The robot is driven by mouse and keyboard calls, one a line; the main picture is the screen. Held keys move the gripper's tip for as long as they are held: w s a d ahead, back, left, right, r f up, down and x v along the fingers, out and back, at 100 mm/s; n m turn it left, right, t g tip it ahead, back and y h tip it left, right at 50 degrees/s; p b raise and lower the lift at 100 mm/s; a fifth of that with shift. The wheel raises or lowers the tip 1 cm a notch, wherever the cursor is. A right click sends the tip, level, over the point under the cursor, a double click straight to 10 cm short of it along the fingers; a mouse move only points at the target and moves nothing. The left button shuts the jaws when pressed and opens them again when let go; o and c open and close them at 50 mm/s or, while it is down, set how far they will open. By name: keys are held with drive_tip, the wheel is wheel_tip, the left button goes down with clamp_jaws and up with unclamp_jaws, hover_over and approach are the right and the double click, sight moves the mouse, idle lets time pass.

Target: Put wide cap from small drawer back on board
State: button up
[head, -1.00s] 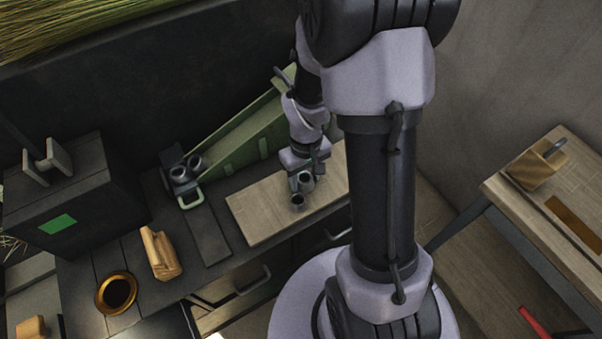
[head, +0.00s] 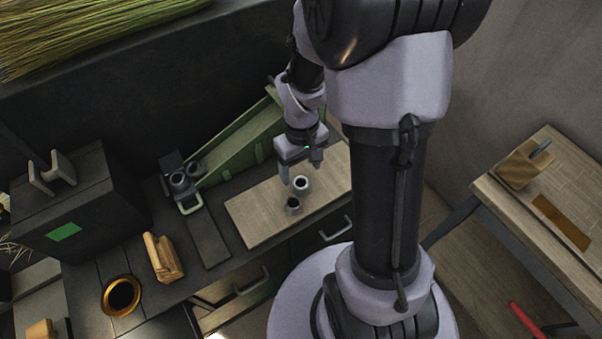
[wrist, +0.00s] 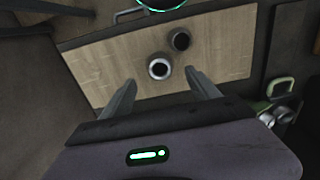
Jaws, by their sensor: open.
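Two small round caps stand on the light wooden board (head: 255,216) on the bench. One is a pale-rimmed cap (head: 301,184); the other, a darker cap (head: 293,205), stands close beside it toward the board's front edge. I cannot tell which is the wide one. My gripper (head: 301,170) is open and empty, just behind and above the pale-rimmed cap. In the wrist view, the pale-rimmed cap (wrist: 160,68) lies between the spread fingertips (wrist: 161,79), apart from both. The dark cap (wrist: 181,39) is beyond them. A partly open drawer (head: 232,311) shows under the bench.
A green sloped device (head: 240,145) with dark cylinders stands behind the board. A wooden block (head: 162,258) and a brass-rimmed bowl (head: 121,296) stand at left. A dark box (head: 65,205) is farther left. A side table (head: 550,185) is at right.

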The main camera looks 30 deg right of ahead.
drive_tip(key=s+a+r+m+t+p, duration=0.1)
drive_tip(key=a+r, duration=0.2)
drive_tip(key=r, duration=0.5)
drive_tip(key=s+a+r+m+t+p, duration=0.1)
drive_tip(key=a+r+t, duration=0.15)
drive_tip(key=r, duration=0.55)
drive_tip(key=s+a+r+m+t+y, duration=0.2)
drive_tip(key=s+a+r, duration=0.5)
drive_tip(key=s+r, duration=0.1)
drive_tip(key=shift+s+m, duration=0.4)
drive_tip(key=shift+a+f+b, duration=0.1)
drive_tip(key=shift+b, duration=0.2)
